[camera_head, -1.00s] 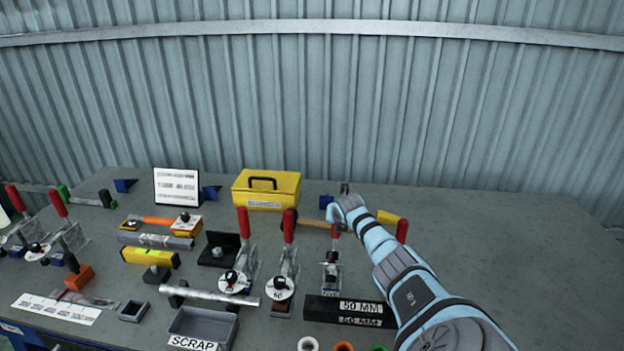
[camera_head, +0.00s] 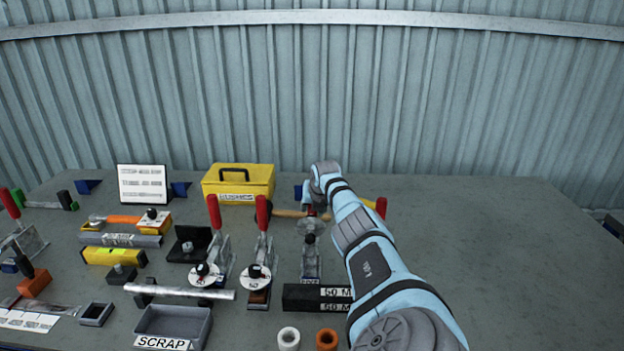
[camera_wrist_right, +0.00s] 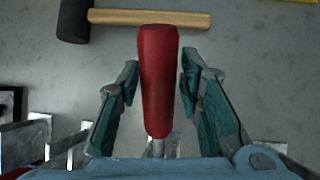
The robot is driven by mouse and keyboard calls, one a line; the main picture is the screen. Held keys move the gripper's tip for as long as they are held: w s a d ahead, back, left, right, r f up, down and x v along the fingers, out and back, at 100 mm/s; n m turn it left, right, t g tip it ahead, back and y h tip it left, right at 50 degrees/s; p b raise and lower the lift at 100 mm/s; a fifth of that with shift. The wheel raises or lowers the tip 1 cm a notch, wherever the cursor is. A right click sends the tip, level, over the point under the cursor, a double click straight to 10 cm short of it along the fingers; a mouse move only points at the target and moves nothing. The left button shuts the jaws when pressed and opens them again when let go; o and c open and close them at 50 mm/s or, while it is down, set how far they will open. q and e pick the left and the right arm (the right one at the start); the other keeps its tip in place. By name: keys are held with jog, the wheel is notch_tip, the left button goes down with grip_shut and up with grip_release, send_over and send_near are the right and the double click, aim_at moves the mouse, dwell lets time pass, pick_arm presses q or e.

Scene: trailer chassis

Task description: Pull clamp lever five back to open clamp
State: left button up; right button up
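In the head view, the clamp (camera_head: 311,262) with a black knob and a small label, apparently reading FIVE, stands right of two other red-levered clamps. Its upper part is hidden by my right wrist. In the right wrist view, a red lever handle (camera_wrist_right: 157,80) stands between the two fingers of my right gripper (camera_wrist_right: 160,68). The fingers are open, one on each side of the handle, with a visible gap on both sides. In the head view my right wrist is above and behind that clamp, and its fingers are not clear. My left gripper is not in view.
Red-levered clamps (camera_head: 262,245) and (camera_head: 218,250) stand close on the left. Another red handle (camera_head: 380,207) shows behind my right arm. A hammer (camera_wrist_right: 150,18) lies beyond the lever. A black 50 MM block (camera_head: 302,297) is in front. The bench's right side is clear.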

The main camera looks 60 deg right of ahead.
jog(key=shift+o, duration=0.3)
jog(key=shift+s+r, duration=0.15)
jog(key=shift+r, duration=0.1)
jog(key=v, duration=0.7)
jog(key=shift+a+f, duration=0.1)
